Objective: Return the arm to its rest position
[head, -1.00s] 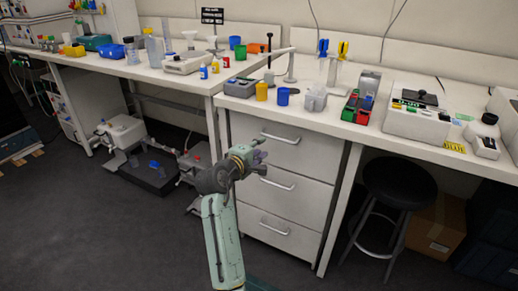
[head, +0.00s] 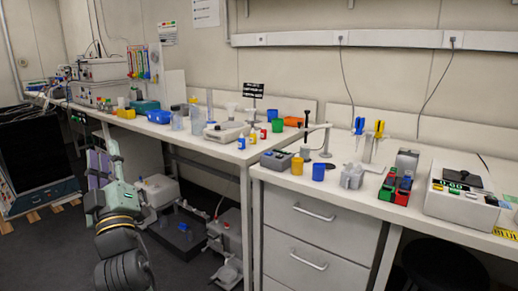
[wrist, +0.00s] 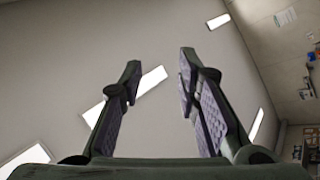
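My arm is folded at the lower left of the head view, with its dark wrist joints near the bottom edge.
A white bench (head: 340,196) with drawers runs along the right, holding racks, cups, pipettes and a device (head: 462,200). A second bench (head: 205,150) with bottles stands further back. Equipment (head: 180,232) sits on the floor beneath. A dark stool (head: 445,265) is at lower right.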

